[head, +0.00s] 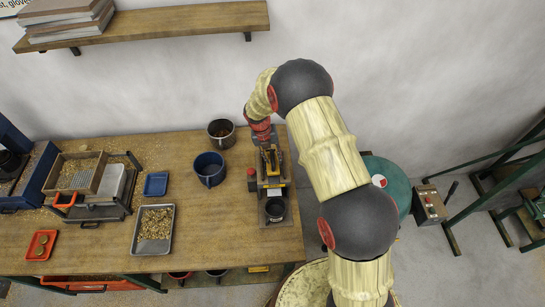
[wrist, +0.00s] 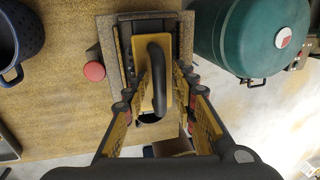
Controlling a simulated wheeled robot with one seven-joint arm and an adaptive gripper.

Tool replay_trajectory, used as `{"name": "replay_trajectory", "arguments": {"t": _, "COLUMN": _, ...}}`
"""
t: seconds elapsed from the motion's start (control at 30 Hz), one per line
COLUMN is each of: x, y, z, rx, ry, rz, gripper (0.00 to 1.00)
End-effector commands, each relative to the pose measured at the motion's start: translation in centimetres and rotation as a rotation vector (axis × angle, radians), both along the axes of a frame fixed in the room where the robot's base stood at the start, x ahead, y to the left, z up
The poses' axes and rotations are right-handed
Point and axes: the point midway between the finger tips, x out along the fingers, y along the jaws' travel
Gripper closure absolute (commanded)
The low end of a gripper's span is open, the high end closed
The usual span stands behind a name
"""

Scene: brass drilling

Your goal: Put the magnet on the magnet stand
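The magnet (wrist: 160,95) is a yellow block with a black arched handle. In the wrist view it lies between the two fingers of my gripper (wrist: 163,80), over a dark fixture that looks like the magnet stand (wrist: 184,35). In the head view my gripper (head: 269,160) hangs at the back of this fixture, with yellow showing at its fingers. The fingertips are close to both sides of the magnet. I cannot tell whether they press on it, or whether the magnet rests on the stand, since the contact underneath is hidden.
A red knob (wrist: 94,71) stands left of the fixture. A black cup (head: 275,209) is at its front. A blue colander-like pot (head: 209,169) and a metal tray of chips (head: 153,229) stand to the left. A green drum (head: 392,182) is off the table's right edge.

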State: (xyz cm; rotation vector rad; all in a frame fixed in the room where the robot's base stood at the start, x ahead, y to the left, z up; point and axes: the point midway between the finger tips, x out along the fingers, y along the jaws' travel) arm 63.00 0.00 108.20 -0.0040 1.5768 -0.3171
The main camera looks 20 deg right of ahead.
Motion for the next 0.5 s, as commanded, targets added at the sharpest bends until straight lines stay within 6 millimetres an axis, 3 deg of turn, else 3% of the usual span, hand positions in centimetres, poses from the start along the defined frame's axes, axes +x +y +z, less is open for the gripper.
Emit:
{"name": "replay_trajectory", "arguments": {"t": 0.27, "x": 0.0, "y": 0.0, "z": 0.1, "rx": 0.000, "ry": 0.000, "rz": 0.000, "gripper": 0.72}}
{"name": "replay_trajectory", "arguments": {"t": 0.5, "x": 0.3, "y": 0.6, "z": 2.9, "rx": 0.000, "ry": -0.005, "rz": 0.001, "gripper": 0.72}}
